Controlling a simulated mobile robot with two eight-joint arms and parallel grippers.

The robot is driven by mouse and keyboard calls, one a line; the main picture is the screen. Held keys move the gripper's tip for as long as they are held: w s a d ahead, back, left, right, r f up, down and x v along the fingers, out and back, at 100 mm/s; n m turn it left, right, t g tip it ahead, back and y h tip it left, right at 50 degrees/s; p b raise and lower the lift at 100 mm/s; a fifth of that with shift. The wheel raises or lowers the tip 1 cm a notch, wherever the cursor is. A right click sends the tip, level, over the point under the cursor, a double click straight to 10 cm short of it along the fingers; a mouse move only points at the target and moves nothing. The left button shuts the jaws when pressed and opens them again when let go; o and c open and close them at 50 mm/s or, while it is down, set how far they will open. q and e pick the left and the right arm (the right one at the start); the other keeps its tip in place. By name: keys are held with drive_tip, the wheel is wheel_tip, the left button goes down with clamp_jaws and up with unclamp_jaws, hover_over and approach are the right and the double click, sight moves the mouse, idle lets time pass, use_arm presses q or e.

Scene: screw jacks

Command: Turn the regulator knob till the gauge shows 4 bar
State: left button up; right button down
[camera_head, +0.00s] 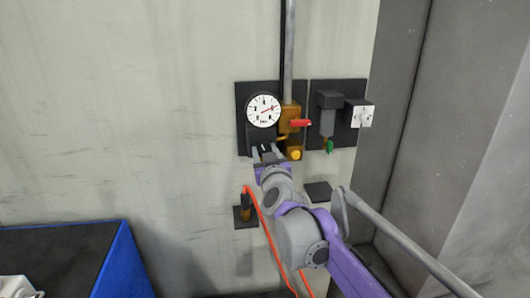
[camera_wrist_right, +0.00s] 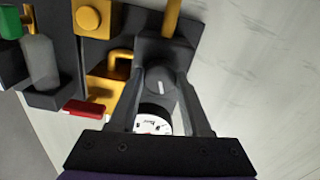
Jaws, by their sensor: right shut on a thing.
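The round white gauge (camera_head: 263,110) sits on a dark wall panel in the head view. Its red needle points right and slightly up; the figures are too small to read surely. The dark regulator knob (camera_wrist_right: 160,84), with a white mark on its face, is between the fingers of my right gripper (camera_wrist_right: 160,80) in the right wrist view. That gripper (camera_head: 266,150) is shut on it, just below the gauge. The gauge shows partly in the wrist view (camera_wrist_right: 153,123), its lower part cut off by my gripper body. My left gripper is not in view.
A brass valve block with a red lever (camera_head: 301,123) and a yellow button (camera_head: 295,155) stands close right of the gauge. A filter bowl (camera_head: 328,120) and a white-faced box (camera_head: 362,116) are further right. An orange hose (camera_head: 262,225) hangs below.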

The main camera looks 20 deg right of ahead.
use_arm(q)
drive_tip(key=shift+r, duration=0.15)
use_arm(e)
drive_tip(key=shift+m, duration=0.4)
drive_tip(key=m+p, duration=0.1)
drive_tip(key=m, duration=0.4)
drive_tip(key=shift+r+m, duration=0.1)
drive_tip(key=shift+m, duration=0.2)
drive_tip(key=m+p, duration=0.1)
drive_tip(key=m, duration=0.3)
drive_tip(key=shift+p, duration=0.35)
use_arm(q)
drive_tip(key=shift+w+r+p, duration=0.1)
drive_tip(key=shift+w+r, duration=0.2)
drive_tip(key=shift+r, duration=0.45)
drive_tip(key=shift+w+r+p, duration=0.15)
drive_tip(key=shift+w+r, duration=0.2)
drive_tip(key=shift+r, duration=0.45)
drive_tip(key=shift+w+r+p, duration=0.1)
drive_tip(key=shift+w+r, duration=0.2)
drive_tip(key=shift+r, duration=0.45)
use_arm(e)
drive_tip(key=shift+m, duration=1.4)
drive_tip(key=shift+c, duration=1.8)
unclamp_jaws()
